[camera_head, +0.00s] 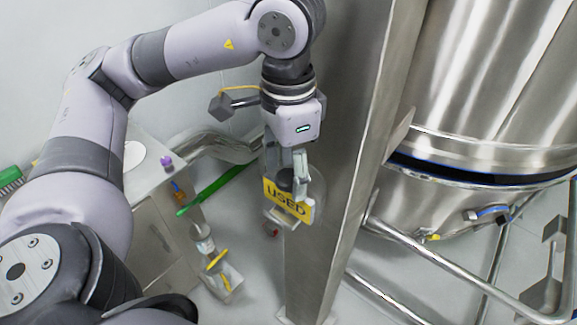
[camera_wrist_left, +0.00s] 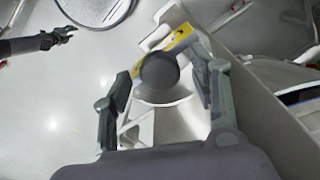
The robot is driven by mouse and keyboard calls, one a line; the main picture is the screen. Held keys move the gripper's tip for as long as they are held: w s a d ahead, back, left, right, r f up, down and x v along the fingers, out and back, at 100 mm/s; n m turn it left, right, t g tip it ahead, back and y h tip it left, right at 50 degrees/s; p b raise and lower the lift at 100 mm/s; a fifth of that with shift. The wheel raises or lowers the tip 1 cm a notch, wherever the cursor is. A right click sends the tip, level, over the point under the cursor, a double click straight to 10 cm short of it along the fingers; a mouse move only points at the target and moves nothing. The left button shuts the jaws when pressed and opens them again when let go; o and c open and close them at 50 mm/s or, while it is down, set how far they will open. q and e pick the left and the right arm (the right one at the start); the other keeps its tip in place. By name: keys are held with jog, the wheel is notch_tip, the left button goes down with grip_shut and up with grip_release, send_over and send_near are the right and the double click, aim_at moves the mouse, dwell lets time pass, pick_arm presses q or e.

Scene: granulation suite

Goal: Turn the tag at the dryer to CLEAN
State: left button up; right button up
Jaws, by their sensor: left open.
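The yellow tag (camera_head: 287,200), reading USED, hangs at the steel post (camera_head: 338,160) beside the dryer (camera_head: 470,190). A dark round knob (camera_wrist_left: 158,75) shows at the tag in the left wrist view, with a yellow edge of the tag (camera_wrist_left: 178,38) behind it. My left gripper (camera_head: 298,182) points down at the tag and is open. In the left wrist view its two fingers (camera_wrist_left: 164,92) stand on either side of the knob, apparently apart from it. The fingers partly cover the tag in the head view.
The steel post stands close to the right of my left gripper. A pipe frame (camera_head: 420,262) runs below the dryer. A cabinet (camera_head: 155,215) with a green rod (camera_head: 215,188) and small items stands at the left. Pale floor lies between.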

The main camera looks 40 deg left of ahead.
pick_arm(q)
jog(key=shift+c, duration=0.3)
jog(key=c, duration=1.1)
